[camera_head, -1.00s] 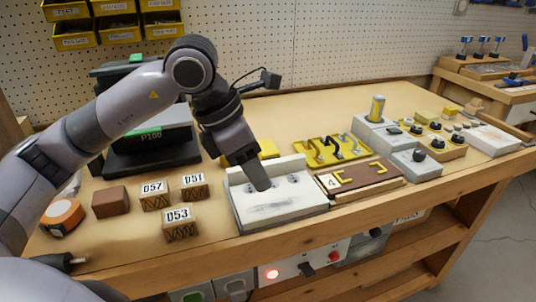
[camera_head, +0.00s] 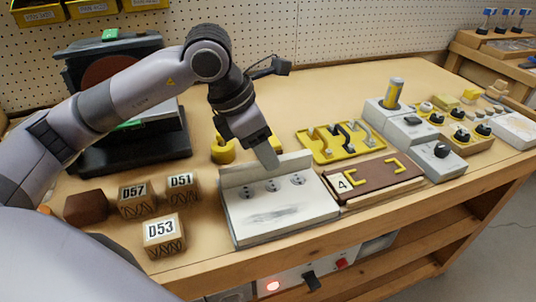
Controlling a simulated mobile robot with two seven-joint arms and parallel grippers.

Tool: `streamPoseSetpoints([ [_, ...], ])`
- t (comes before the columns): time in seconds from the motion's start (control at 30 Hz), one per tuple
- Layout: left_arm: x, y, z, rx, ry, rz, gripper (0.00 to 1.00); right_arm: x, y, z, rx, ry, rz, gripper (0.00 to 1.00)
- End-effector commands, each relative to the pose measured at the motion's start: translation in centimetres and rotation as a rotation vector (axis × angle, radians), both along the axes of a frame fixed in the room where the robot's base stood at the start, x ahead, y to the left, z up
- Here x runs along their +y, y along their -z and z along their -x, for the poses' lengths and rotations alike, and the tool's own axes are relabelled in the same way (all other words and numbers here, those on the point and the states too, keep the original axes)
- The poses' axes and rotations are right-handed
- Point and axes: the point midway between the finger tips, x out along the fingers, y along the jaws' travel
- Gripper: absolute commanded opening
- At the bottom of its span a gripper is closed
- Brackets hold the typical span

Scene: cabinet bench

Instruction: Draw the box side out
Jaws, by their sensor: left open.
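My left gripper (camera_head: 267,156) points down at the upright back wall of a white block (camera_head: 287,213) with several dark round sockets in its top. The fingers overlap that wall in the picture; I cannot tell whether they touch it. They show nearly edge-on, with nothing visible held between them. Right of the white block lies a flat brown box (camera_head: 379,177) with yellow corner brackets and a label "4". I cannot tell which part is the box side. My right gripper is not in view.
Wooden blocks labelled D57 (camera_head: 137,198), D51 (camera_head: 182,188) and D53 (camera_head: 163,235) stand left of the white block. A yellow tray (camera_head: 341,142) with hooks lies behind the brown box. Grey fixtures (camera_head: 438,160) stand to the right. The back middle of the bench is clear.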

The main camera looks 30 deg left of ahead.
Motion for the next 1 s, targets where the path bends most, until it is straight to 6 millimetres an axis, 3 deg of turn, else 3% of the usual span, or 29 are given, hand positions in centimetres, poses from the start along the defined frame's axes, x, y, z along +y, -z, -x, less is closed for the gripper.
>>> streamPoseSetpoints([
  [0.2, -0.5, 2.0, -0.6, 0.001, 0.000, -0.001, 0.45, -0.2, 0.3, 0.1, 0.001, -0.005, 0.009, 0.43],
  [0.47, -0.6, 2.2, -0.7, -0.001, 0.000, -0.001, 0.45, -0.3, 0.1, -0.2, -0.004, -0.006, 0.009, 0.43],
  [0.5, -0.6, 2.2, -0.7, 0.000, 0.000, 0.000, 0.41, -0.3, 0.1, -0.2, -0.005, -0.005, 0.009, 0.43],
  [0.63, -0.6, 2.2, -0.7, 0.000, 0.001, 0.000, 0.00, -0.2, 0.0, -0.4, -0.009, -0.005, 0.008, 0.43],
  [0.83, -0.5, 2.2, -0.8, -0.001, 0.000, -0.001, 0.00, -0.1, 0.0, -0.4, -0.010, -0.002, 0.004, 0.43],
  [1.0, 0.8, 2.2, -1.9, -0.002, -0.004, -0.001, 0.00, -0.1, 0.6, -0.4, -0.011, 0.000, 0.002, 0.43],
])
